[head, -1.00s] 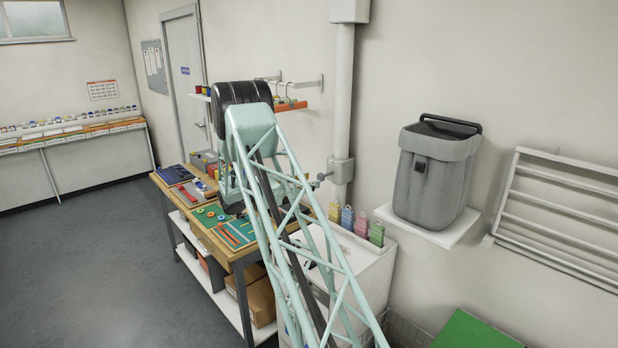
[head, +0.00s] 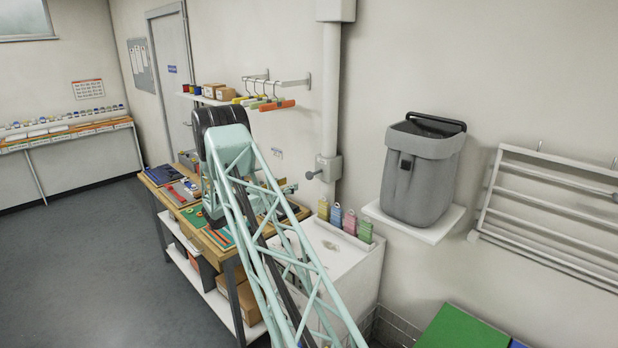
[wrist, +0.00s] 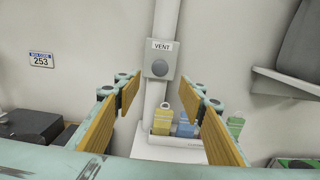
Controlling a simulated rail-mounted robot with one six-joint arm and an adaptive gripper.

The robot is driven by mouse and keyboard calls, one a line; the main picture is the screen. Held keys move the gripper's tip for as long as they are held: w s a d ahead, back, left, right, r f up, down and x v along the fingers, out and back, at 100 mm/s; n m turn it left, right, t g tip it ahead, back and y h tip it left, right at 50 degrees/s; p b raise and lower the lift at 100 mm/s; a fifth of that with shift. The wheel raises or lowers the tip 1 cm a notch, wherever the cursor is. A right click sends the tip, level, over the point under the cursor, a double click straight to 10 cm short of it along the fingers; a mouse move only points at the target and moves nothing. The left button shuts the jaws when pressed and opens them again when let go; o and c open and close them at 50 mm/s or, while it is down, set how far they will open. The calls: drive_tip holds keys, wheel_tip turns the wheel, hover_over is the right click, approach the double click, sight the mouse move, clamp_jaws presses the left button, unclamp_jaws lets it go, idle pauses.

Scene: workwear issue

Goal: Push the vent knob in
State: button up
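The vent knob (head: 313,174) is a dark grey round knob standing out from a grey box (head: 329,166) on the white wall pipe. In the wrist view the knob (wrist: 160,67) is face-on, under a "VENT" label (wrist: 162,46). My gripper (wrist: 160,95) is open and empty, its tan-padded fingers spread to both sides. The knob appears above and between the fingertips, beyond them and apart from them. In the head view my own arm hides most of the gripper.
A white cabinet (head: 345,262) with several coloured tags stands below the knob. A workbench (head: 235,254) with tools is to the left. A grey bin (head: 420,180) sits on a wall shelf (head: 415,226) to the right. Hangers (head: 265,101) stick out from the wall above.

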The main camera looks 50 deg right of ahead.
sight(307, 176)
drive_tip(key=shift+s+d+p, duration=0.4)
drive_tip(key=shift+d+p, duration=0.05)
drive_tip(key=shift+d, duration=1.8)
drive_tip(key=shift+s+d+p, duration=0.35)
drive_tip(key=shift+d+p, duration=0.1)
drive_tip(key=shift+d, duration=1.8)
drive_tip(key=shift+s+d+p, duration=0.4)
drive_tip(key=shift+d+p, duration=0.05)
drive_tip(key=shift+d, duration=1.8)
drive_tip(key=shift+c, duration=0.5)
drive_tip(key=c, duration=1.1)
